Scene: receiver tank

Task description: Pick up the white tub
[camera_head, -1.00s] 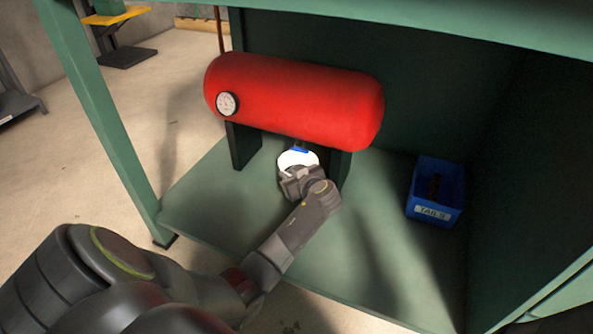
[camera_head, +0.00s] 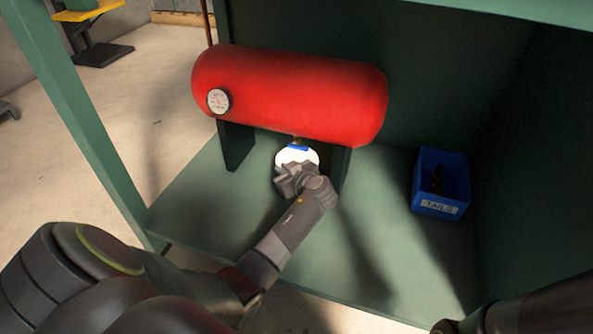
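The white tub (camera_head: 297,153) stands on the green shelf (camera_head: 225,200) under the red tank, between the tank's two dark supports. Only its upper far part shows; a blue patch is at its far edge. My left gripper (camera_head: 292,172) is at the tub's near side and covers its lower part. Its fingers are hidden by the wrist and the tub, so I cannot tell whether they touch or grip it. A dark arm part, likely of my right arm, shows at the lower right corner; its gripper is not visible.
The red tank (camera_head: 290,95) with a round gauge (camera_head: 218,101) hangs low over the tub. A blue bin (camera_head: 440,184) labelled TAILS, with dark items inside, stands on the right. A green post (camera_head: 85,120) is on the left.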

